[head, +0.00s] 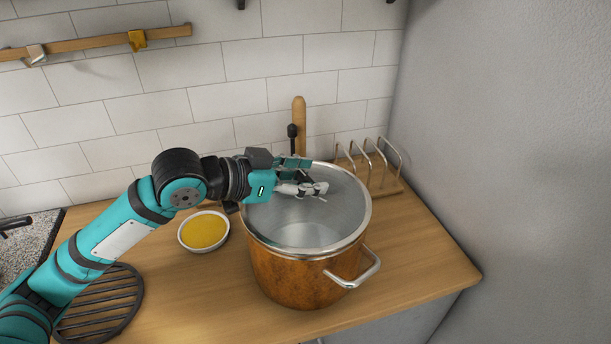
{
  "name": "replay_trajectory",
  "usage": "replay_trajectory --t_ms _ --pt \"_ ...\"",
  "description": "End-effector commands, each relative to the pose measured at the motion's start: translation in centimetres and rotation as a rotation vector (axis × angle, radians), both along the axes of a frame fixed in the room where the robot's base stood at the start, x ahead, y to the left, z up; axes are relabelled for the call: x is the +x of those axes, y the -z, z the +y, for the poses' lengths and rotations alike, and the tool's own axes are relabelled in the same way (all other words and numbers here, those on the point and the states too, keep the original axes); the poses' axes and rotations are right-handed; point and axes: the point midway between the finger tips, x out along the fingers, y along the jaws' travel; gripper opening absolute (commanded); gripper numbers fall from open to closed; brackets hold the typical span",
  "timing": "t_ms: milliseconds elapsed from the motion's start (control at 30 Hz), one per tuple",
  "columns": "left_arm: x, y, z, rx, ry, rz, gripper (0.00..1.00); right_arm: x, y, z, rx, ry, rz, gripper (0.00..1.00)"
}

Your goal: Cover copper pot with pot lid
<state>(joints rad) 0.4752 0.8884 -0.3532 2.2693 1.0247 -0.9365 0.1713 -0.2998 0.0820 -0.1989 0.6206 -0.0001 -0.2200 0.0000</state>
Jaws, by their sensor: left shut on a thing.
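The copper pot (290,280) stands upright on the wooden counter, with a metal side handle at its lower right. The pot lid (335,225), glass with a metal rim, is over the pot's mouth. Its rim looks level with the pot's top; I cannot tell whether it rests fully on the pot all around. My left gripper (306,181) reaches in from the left above the lid and is shut on the lid near its centre. The fingers hide most of the lid's knob. My right gripper is not in view.
A small bowl of yellow contents (204,231) stands left of the pot. A dark round trivet (97,305) lies at front left. A wooden rack with metal loops (388,187) stands behind right. A grey wall (510,130) closes the right side.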

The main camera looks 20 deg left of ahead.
Motion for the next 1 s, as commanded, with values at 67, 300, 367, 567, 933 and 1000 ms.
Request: replay_trajectory --t_ms 67,300,367,567,933,1000 --pt "0.03 -0.21 0.00 -0.002 0.000 -0.005 0.00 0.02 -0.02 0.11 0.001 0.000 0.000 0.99" --pt "0.02 -0.01 0.00 -0.002 -0.001 -0.004 0.00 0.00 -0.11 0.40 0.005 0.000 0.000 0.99" --pt "0.01 0.11 0.00 -0.002 -0.001 -0.004 0.00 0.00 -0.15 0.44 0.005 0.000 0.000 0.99" --pt "0.02 0.39 0.01 -0.001 0.000 -0.004 0.00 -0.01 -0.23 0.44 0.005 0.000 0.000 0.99" --pt "0.03 0.40 0.00 -0.002 0.000 -0.005 0.00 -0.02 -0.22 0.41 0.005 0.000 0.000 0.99" --pt "0.02 0.39 0.01 -0.002 0.000 -0.005 0.00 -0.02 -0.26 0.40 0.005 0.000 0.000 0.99"
